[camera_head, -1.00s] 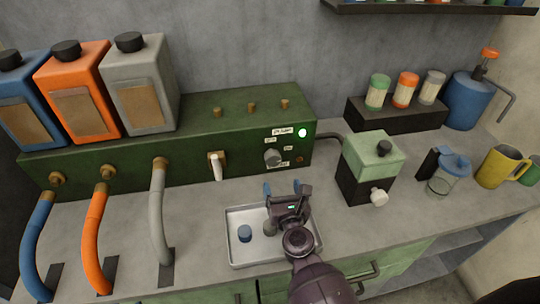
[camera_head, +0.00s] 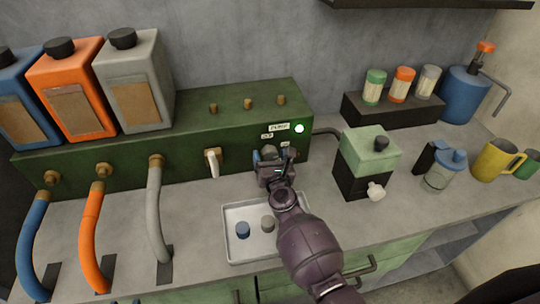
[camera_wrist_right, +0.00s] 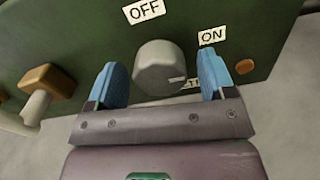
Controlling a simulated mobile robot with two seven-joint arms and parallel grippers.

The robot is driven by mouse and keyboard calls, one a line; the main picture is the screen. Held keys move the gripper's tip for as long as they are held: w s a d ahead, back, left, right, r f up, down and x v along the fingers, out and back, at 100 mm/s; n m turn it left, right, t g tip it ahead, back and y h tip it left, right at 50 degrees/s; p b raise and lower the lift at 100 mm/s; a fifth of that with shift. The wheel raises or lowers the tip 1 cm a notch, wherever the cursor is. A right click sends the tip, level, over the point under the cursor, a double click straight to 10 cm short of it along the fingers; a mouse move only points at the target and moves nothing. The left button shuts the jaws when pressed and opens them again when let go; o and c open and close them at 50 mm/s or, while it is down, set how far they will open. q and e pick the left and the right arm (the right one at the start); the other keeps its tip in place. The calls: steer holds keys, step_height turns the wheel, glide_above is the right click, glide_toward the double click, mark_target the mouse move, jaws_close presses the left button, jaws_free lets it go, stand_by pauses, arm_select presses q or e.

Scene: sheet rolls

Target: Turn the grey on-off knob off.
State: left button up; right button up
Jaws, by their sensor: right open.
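The grey on-off knob (camera_wrist_right: 158,62) is on the front of the green machine (camera_head: 90,172). In the right wrist view, a small pale mark shows on its lower right. An OFF label (camera_wrist_right: 143,11) is above it and an ON label (camera_wrist_right: 212,35) to its upper right. In the head view the knob (camera_head: 269,151) is partly hidden by my right gripper (camera_head: 270,157). In the wrist view my right gripper (camera_wrist_right: 163,80) is open, with one blue fingertip on each side of the knob and gaps visible on both sides. My left gripper is not in view.
A green light (camera_head: 299,128) is lit on the machine. A white-handled tap (camera_head: 212,163) is left of the knob. A tray (camera_head: 232,207) with a blue and a grey piece lies below. A green-and-black box (camera_head: 365,165) with a white knob stands to the right.

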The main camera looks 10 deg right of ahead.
steer(key=shift+w, duration=0.3)
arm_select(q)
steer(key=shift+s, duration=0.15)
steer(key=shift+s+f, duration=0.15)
arm_select(e)
steer(key=c, duration=0.9)
